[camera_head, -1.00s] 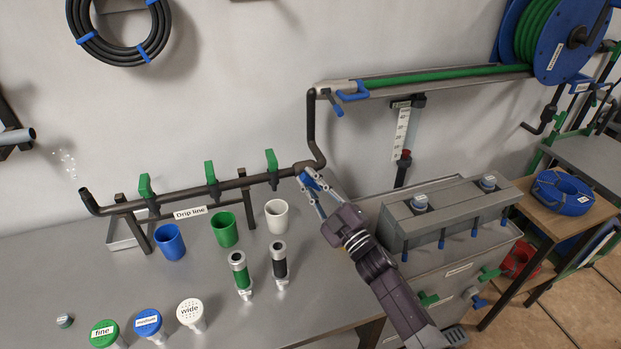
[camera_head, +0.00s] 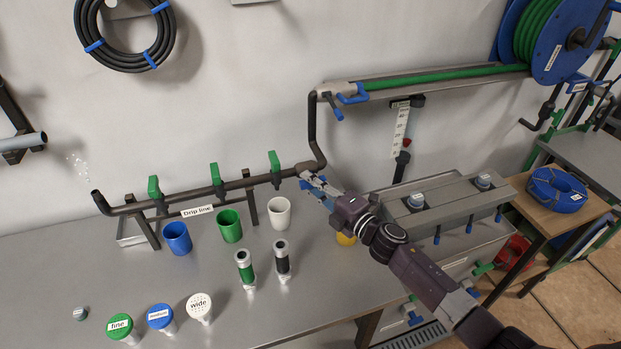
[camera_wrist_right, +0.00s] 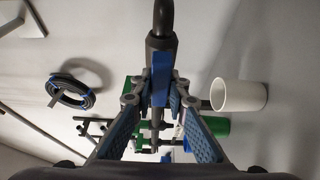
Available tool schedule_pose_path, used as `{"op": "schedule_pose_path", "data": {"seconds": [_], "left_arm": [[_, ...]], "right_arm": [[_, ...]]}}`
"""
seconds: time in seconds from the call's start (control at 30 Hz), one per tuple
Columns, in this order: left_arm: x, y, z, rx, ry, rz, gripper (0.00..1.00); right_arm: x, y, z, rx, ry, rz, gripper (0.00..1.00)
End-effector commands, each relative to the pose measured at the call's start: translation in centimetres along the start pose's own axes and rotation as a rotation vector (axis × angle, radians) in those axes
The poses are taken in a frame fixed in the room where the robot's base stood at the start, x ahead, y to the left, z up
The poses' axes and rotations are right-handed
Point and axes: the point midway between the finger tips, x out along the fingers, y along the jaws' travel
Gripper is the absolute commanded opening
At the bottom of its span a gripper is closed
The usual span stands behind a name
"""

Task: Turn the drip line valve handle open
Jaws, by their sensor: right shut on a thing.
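The drip line (camera_head: 235,185) is a dark pipe along the wall with a "Drip line" label (camera_head: 197,211) and several green levers. At its right end, below the bent riser pipe (camera_head: 313,130), is a valve with a blue handle. My right gripper (camera_head: 312,182) is at this valve, its fingers closed around the handle, which is mostly hidden in the head view. In the right wrist view the blue handle (camera_wrist_right: 159,86) stands between the two fingertips, in line with the dark pipe (camera_wrist_right: 161,40). My left gripper is in no view.
Blue, green and white cups (camera_head: 279,213) stand under the drip line. A yellow object (camera_head: 346,239) shows just below my right wrist. A grey box (camera_head: 445,210) with blue taps stands to the right. Capped fittings (camera_head: 199,305) stand at the bench front.

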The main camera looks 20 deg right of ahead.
Motion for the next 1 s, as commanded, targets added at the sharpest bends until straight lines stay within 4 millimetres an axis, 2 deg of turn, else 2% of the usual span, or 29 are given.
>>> {"op": "schedule_pose_path", "data": {"seconds": [0.67,0.7,0.8,0.83,1.0], "left_arm": [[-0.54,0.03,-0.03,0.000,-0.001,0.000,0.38],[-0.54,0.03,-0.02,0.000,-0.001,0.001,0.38],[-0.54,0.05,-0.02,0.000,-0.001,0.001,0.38],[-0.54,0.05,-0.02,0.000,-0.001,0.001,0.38],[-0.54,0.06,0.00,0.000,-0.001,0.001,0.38]], "right_arm": [[-0.06,-0.36,-0.13,-0.062,0.002,-0.028,0.00],[-0.07,-0.37,-0.14,-0.062,0.002,-0.028,0.18],[-0.06,-0.34,-0.12,-0.061,0.002,-0.028,0.29],[-0.05,-0.31,-0.11,-0.060,0.002,-0.027,0.33],[-0.02,-0.19,-0.07,-0.059,0.001,-0.025,0.33]]}}
